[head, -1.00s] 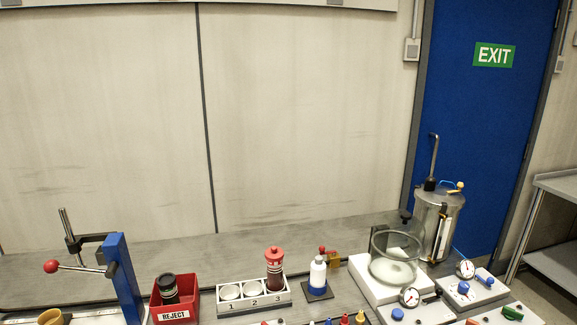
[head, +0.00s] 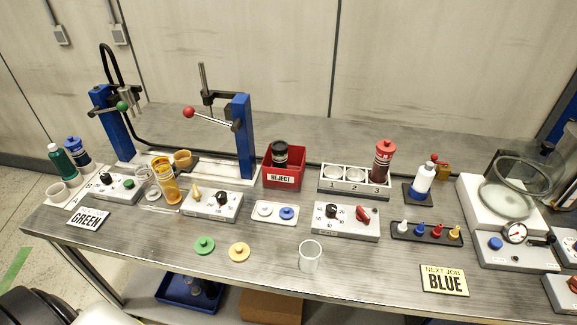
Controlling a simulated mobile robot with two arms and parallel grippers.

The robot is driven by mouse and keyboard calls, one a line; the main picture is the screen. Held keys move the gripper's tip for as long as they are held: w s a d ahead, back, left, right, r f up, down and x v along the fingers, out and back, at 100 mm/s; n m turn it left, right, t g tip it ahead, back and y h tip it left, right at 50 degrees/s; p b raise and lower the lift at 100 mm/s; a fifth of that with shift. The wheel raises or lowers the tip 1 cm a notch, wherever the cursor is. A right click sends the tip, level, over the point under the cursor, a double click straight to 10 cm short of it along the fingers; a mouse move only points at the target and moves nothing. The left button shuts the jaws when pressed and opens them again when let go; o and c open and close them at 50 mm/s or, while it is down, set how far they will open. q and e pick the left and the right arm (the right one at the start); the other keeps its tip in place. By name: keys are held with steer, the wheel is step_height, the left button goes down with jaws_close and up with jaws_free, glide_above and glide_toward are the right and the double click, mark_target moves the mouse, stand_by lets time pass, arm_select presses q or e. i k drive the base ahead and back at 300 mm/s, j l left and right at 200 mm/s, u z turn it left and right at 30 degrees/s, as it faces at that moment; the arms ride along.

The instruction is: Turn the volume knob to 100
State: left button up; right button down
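A white box with a black knob (head: 331,211) and a red switch (head: 365,214) stands at the front middle of the bench. Small numbers surround this black knob; 50, 20 and 100 seem to be among them, but its exact setting is too small to read. A second white box to the left has a beige lever (head: 196,192) and a black knob (head: 222,198) with small marks. A third, further left, has a black knob (head: 106,179) and a green button. No label naming the volume knob is readable. Neither of my grippers is in view.
A clear glass (head: 310,255) stands near the front edge of the bench (head: 350,272). Green (head: 204,245) and yellow discs lie left of it. Behind are a red REJECT bin (head: 283,167), a numbered rack (head: 355,180) and blue presses. A BLUE sign (head: 444,280) lies front right.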

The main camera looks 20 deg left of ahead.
mark_target(106, 178)
steer(key=u, duration=1.95)
